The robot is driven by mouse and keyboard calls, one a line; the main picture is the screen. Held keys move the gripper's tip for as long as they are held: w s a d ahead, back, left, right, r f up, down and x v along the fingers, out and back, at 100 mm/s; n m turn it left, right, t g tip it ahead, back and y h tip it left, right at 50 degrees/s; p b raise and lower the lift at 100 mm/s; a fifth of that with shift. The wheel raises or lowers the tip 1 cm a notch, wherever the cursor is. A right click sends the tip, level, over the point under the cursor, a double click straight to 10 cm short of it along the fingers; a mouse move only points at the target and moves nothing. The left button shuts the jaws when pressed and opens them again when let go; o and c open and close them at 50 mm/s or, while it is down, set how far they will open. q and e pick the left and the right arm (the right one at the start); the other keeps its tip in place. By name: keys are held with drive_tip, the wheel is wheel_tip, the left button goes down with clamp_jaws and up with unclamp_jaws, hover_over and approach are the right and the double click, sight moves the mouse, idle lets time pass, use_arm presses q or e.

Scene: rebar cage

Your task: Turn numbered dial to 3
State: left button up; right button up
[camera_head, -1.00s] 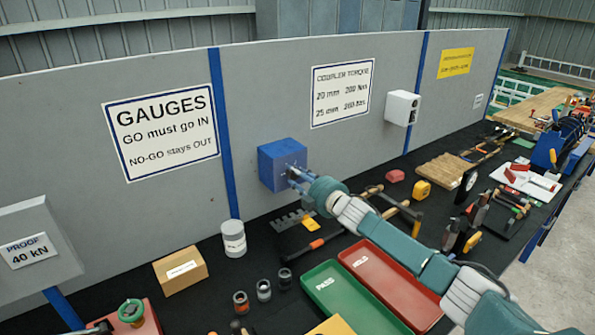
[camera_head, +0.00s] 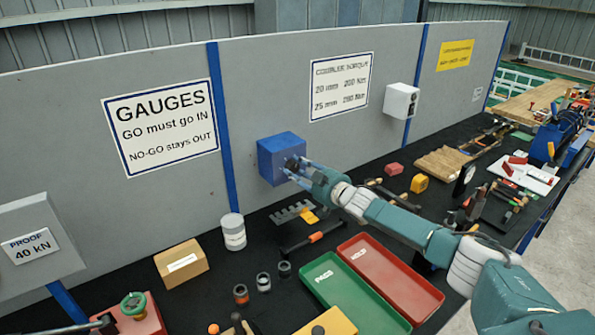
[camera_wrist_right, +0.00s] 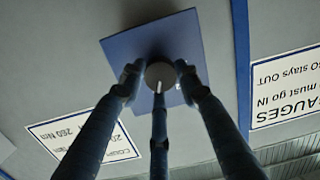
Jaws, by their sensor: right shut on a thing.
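The dial (camera_wrist_right: 160,74) is a dark round knob with a pale pointer line, on the front of a blue box (camera_head: 280,158) fixed to the grey panel. In the head view the knob (camera_head: 292,164) shows partly behind my fingers. My right gripper (camera_head: 297,171) reaches in from the right and is shut on the knob. In the right wrist view its three dark fingers (camera_wrist_right: 158,80) stand around the knob. The dial's numbers cannot be read in either view. My left gripper is not in view.
A green tray (camera_head: 322,291) and a red tray (camera_head: 395,268) lie on the black bench below my right arm. A grey-white tin (camera_head: 233,232) and a cardboard box (camera_head: 181,265) stand to the left. A white wall box (camera_head: 401,101) is on the panel at right.

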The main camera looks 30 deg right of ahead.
drive_tip(key=shift+f+m, duration=0.2)
drive_tip(key=shift+m, duration=0.4)
drive_tip(key=shift+s, duration=0.1)
drive_tip(key=o, duration=1.1)
drive_tip(key=shift+o, duration=0.3)
drive_tip(key=shift+s+d, duration=0.15)
drive_tip(key=shift+s, duration=0.4)
drive_tip(key=v, duration=1.1)
drive_tip(key=shift+w+d, duration=0.1)
drive_tip(key=shift+w, duration=0.05)
